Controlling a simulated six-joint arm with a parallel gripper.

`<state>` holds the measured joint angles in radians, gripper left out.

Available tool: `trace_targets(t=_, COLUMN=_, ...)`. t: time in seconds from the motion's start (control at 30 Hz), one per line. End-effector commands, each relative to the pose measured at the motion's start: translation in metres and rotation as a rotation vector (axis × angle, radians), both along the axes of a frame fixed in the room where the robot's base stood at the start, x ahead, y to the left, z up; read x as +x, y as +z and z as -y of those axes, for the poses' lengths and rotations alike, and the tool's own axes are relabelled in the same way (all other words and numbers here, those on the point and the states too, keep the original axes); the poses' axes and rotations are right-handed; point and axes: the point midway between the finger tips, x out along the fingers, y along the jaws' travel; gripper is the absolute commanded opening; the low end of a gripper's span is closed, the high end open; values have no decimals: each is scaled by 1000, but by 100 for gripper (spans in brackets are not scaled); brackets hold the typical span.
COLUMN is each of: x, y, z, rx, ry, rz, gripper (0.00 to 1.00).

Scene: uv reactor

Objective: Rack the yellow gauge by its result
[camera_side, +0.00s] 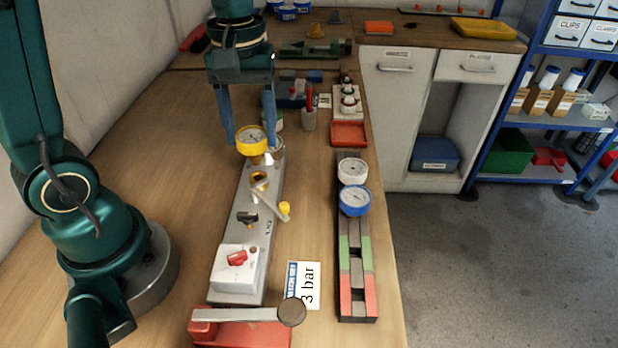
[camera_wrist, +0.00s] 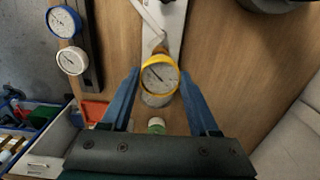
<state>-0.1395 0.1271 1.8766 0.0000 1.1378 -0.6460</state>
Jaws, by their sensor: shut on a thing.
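The yellow gauge (camera_side: 252,140) has a round yellow rim and a white dial with a dark needle. My gripper (camera_side: 250,145) is shut on it, with one blue finger on each side. In the wrist view the gauge (camera_wrist: 159,75) sits between the fingertips, in front of the end of the grey test stand (camera_wrist: 166,25). I cannot tell whether it touches the stand. The dark rack (camera_side: 357,262) stands to the right, with green and red bands along it. A white gauge (camera_side: 352,170) and a blue gauge (camera_side: 355,201) sit at its far end.
The grey stand (camera_side: 230,290) carries a lever with a yellow knob (camera_side: 284,209) and a red switch. A card reading "3 bar" (camera_side: 309,285) lies between stand and rack. A red lever device (camera_side: 240,333) is at the near end. A red tray (camera_side: 349,134) lies beyond the rack.

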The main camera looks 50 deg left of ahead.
Motion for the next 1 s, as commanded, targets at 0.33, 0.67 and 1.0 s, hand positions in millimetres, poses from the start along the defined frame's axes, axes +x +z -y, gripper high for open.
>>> trace_targets(t=0.33, x=0, y=3, z=0, rx=0, ry=0, rz=0, gripper=12)
trace_targets(t=0.67, x=22, y=21, z=17, rx=1, ry=-12, rz=15, gripper=12)
trace_targets(t=1.0, x=49, y=28, z=134, rx=-4, ry=-326, rz=21, gripper=12)
